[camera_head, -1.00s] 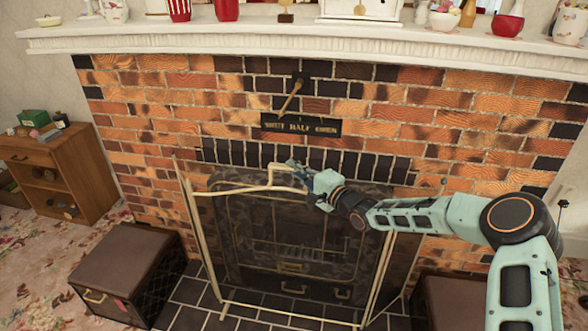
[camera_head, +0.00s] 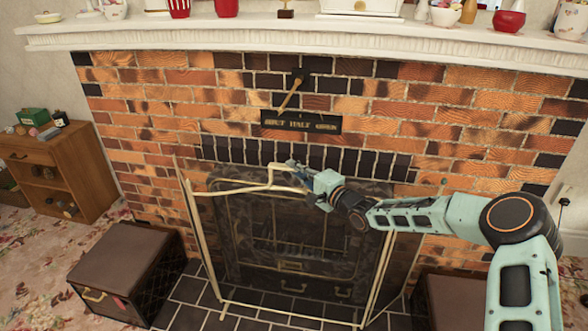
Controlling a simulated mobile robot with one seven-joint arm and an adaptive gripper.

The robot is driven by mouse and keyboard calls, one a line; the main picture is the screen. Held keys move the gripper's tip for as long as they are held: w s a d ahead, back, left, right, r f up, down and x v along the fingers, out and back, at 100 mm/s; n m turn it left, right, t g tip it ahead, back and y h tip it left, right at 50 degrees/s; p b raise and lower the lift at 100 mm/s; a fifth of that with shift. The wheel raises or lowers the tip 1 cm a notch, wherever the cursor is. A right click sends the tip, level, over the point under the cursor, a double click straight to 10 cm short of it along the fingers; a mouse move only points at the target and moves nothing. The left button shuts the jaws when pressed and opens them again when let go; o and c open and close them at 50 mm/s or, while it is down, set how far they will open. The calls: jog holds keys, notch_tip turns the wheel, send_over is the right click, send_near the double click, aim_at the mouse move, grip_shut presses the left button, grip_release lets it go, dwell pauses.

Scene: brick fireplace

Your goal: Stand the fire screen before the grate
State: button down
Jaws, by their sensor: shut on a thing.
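The fire screen (camera_head: 290,303) is a brass-coloured frame with see-through dark mesh and angled side panels. It stands upright on the dark tiled hearth in front of the grate. The dark grate (camera_head: 290,248) shows through the mesh, set in the brick fireplace. My gripper (camera_head: 296,173) is at the screen's top, shut on its raised handle at the top bar. The fingertips are small here and partly hide the handle. My arm reaches in from the right. Whether the screen's feet press fully on the tiles is hard to tell.
A brown-topped box (camera_head: 125,265) stands left of the hearth, and another (camera_head: 445,295) stands to the right, partly behind my arm. A wooden cabinet (camera_head: 65,170) is at the far left. The white mantel (camera_head: 290,38) above carries several ornaments. A sign (camera_head: 300,123) hangs on the bricks.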

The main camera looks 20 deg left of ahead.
jog(key=shift+f+b, duration=0.3)
jog(key=shift+b, duration=0.6)
dwell(0.9)
jog(key=c, duration=2)
grip_release()
jog(key=shift+s+f, duration=0.1)
jog(key=shift+f, duration=0.5)
jog(key=shift+o, duration=1.3)
jog(key=shift+d, duration=0.1)
jog(key=shift+o, duration=0.3)
jog(key=shift+r, duration=0.15)
jog(key=shift+r, duration=0.1)
